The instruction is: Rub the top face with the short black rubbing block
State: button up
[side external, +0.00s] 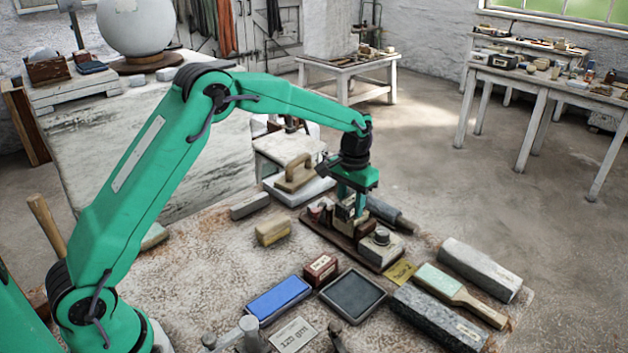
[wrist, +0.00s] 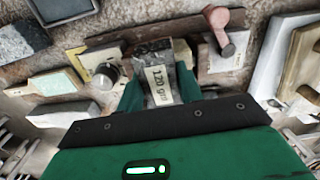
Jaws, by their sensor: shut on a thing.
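My gripper (wrist: 158,90) points down over a dark wooden rack (side external: 318,228) on the mottled table in the side external view. It is shut on a short block (wrist: 157,62) with dark speckled sides and a pale label reading "120 grit". In the side external view my gripper (side external: 348,207) mostly hides this block, and I cannot tell whether it still touches the rack. Two other pieces sit at the rack: a pale block with a round knob (side external: 381,243) and a reddish-handled piece (wrist: 222,30). Which surface is the top face is unclear.
A blue stone (side external: 278,298), a dark square tray (side external: 352,295), a green-topped paddle (side external: 455,295) and a dark speckled bar (side external: 437,318) lie in front. A yellow block (side external: 273,232) and a wooden-handled float (side external: 295,173) lie left of the rack. A white sphere (side external: 137,25) stands at the back left.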

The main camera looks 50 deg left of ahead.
jog(key=shift+s, duration=0.2)
jog(key=shift+s+f, duration=0.2)
jog(key=shift+s, duration=0.75)
jog(key=shift+w+r, duration=0.8)
jog(key=shift+w, duration=0.35)
jog(key=shift+r, duration=0.1)
jog(key=shift+r, duration=1.2)
